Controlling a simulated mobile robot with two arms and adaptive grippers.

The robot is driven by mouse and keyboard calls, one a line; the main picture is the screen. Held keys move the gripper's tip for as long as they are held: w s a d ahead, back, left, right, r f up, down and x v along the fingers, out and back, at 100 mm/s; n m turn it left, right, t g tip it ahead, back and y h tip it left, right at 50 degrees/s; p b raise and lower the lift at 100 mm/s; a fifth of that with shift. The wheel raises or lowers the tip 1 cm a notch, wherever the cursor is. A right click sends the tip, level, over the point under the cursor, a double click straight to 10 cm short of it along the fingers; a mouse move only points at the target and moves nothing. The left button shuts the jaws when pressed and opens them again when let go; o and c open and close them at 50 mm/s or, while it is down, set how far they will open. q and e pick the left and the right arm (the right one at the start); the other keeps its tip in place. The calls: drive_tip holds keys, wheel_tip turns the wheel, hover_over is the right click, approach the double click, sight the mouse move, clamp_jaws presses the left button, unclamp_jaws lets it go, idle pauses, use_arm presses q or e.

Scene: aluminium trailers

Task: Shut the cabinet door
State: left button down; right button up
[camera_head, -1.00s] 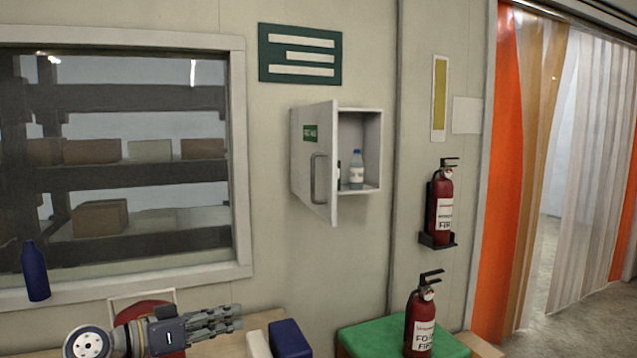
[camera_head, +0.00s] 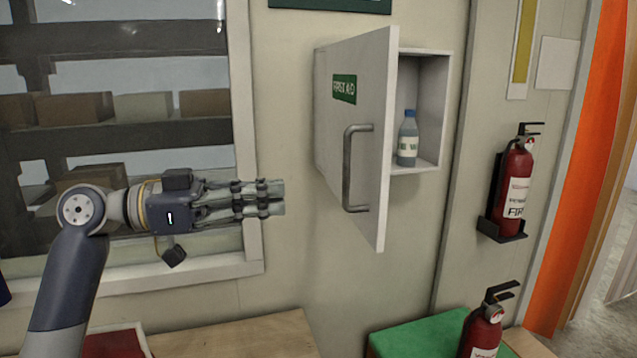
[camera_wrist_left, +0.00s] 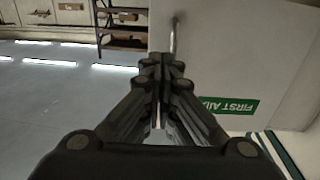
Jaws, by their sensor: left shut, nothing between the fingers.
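The white first aid cabinet (camera_head: 433,110) hangs on the wall right of the window. Its door (camera_head: 370,100) stands open, hinged on the left and swung out toward me. It has a green label and a grey bar handle (camera_head: 348,168). A bottle with a blue cap (camera_head: 408,140) stands inside. My left gripper (camera_head: 283,197) is shut and empty, left of the door and apart from it in the head view. In the left wrist view the gripper (camera_wrist_left: 160,65) points toward the door face (camera_wrist_left: 235,60), with the handle (camera_wrist_left: 174,35) just beyond the fingertips. My right gripper is not in view.
A fire extinguisher (camera_head: 515,185) hangs right of the cabinet, and another (camera_head: 482,330) stands lower on a green surface (camera_head: 415,338). A wooden bench top (camera_head: 245,335) lies below the window. The wall below the cabinet is clear.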

use_arm(q)
drive_tip(key=p, duration=0.3)
approach(375, 190)
drive_tip(key=p+x, duration=0.1)
drive_tip(key=x, duration=0.1)
drive_tip(key=p+x, duration=0.1)
drive_tip(key=x, duration=0.1)
drive_tip(key=p+x, duration=0.1)
drive_tip(key=x, duration=0.1)
drive_tip(key=shift+s+r, duration=0.1)
drive_tip(key=shift+r, duration=0.15)
drive_tip(key=shift+d+f+p, duration=0.15)
drive_tip(key=shift+d+p, duration=0.25)
drive_tip(key=shift+d, duration=0.05)
drive_tip(key=shift+w+f, duration=0.1)
drive_tip(key=shift+w, duration=0.1)
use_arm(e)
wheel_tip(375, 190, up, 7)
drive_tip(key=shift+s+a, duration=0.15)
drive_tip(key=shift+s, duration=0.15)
use_arm(q)
drive_tip(key=shift+d, duration=0.1)
